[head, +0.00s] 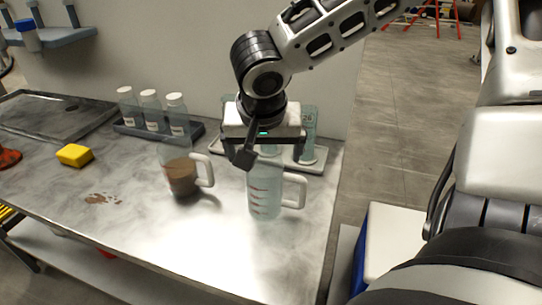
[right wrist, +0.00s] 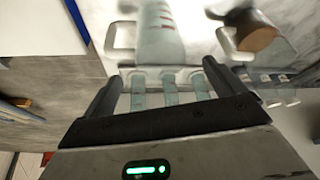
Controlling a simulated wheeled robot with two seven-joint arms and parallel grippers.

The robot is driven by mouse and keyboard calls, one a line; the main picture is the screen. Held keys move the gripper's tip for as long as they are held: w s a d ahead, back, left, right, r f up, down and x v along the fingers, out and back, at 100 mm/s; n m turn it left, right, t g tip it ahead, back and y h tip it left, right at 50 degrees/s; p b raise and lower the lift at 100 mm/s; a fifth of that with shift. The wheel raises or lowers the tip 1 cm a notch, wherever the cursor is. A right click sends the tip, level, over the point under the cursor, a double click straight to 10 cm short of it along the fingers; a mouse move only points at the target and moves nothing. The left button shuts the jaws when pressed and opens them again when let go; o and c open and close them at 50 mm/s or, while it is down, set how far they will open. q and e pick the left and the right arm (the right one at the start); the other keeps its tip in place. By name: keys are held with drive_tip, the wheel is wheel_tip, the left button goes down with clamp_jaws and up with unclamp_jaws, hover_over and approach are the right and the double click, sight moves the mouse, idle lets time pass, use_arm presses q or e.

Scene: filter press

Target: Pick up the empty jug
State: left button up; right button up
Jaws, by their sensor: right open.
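The empty jug (head: 264,194) is clear with red marks and a white handle on its right. It stands upright on the bench near the right edge, and its top is partly hidden by my gripper. My right gripper (head: 266,150) is open above the jug, pointing down. In the right wrist view the open fingers (right wrist: 165,88) are empty, and the empty jug (right wrist: 163,35) shows beyond them with its handle at the left. A second jug (head: 182,178) with brown contents stands to the left; it also shows in the wrist view (right wrist: 258,38). My left gripper is not in view.
A tray with pale blue-green containers (head: 309,140) stands behind the empty jug. A rack with three white-capped bottles (head: 152,112) is at the back. A yellow sponge (head: 75,155) and a brown spill (head: 98,198) are at left. The bench front is clear.

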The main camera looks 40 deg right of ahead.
sight(264, 172)
drive_tip(key=x, duration=0.9)
drive_tip(key=shift+w+d+f, duration=0.1)
drive_tip(key=shift+w+d, duration=0.05)
drive_tip(key=shift+w, duration=0.15)
drive_tip(key=c, duration=1.1)
